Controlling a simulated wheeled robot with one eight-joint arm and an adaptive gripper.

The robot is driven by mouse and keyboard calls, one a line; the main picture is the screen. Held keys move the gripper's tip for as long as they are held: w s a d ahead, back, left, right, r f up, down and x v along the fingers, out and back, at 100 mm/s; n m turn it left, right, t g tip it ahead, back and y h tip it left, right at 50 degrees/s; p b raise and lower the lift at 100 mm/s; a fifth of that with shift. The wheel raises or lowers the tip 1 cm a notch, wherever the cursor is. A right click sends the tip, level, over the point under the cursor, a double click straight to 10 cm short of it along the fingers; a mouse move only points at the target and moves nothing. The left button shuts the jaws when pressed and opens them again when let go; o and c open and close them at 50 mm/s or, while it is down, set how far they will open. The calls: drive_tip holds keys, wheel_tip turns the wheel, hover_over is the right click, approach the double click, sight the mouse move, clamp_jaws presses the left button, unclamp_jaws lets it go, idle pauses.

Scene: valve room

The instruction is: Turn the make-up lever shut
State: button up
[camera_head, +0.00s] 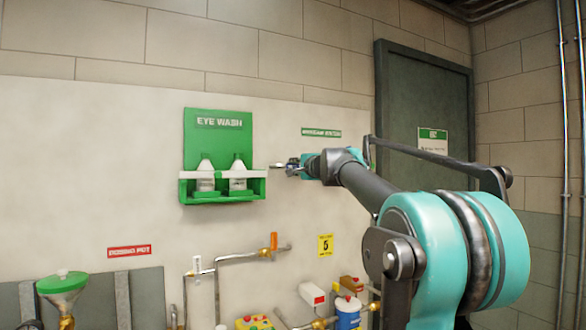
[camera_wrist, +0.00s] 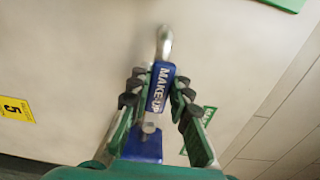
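The make-up lever (camera_wrist: 160,90) is blue with white "MAKE-UP" lettering. In the wrist view it lies between the fingers of my gripper (camera_wrist: 160,88), with dark finger pads close against both of its sides. The fingers lean inward, closed down to about the lever's width. A rounded silver metal end (camera_wrist: 164,43) sticks out past the lever at the top. In the head view my gripper (camera_head: 289,166) is at the wall, just right of the eye wash station. There it hides most of the lever, and only a small silver end shows at its left.
The green eye wash station (camera_head: 217,130) with two white bottles is close left of my gripper. Below are pipes with an orange-handled valve (camera_head: 274,241) and a yellow "5" sign (camera_head: 325,245). A dark door (camera_head: 424,110) stands behind my arm.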

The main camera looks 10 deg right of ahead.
clamp_jaws()
drive_tip(key=m, duration=0.1)
drive_tip(key=r+m, duration=0.1)
drive_tip(key=m, duration=0.1)
drive_tip(key=r+m, duration=0.1)
drive_tip(key=shift+w+d+r, duration=0.1)
drive_tip(key=shift+d+r, duration=0.1)
drive_tip(key=shift+d, duration=0.05)
drive_tip(key=r+m, duration=0.1)
drive_tip(key=m, duration=0.1)
drive_tip(key=d+r+m, duration=0.1)
drive_tip(key=m, duration=0.2)
drive_tip(key=shift+w+d, duration=0.2)
drive_tip(key=shift+w+d+r+m, duration=0.3)
drive_tip(key=shift+d+m, duration=0.4)
drive_tip(key=shift+m, duration=0.8)
drive_tip(key=shift+w+d+r+m, duration=0.15)
drive_tip(key=shift+d+r+m, duration=0.2)
drive_tip(key=shift+d+m, duration=0.8)
drive_tip(key=shift+w+d+r+m, duration=0.25)
drive_tip(key=shift+d+r+m, duration=0.05)
drive_tip(key=shift+m, duration=1.55)
drive_tip(key=o, duration=0.8)
unclamp_jaws()
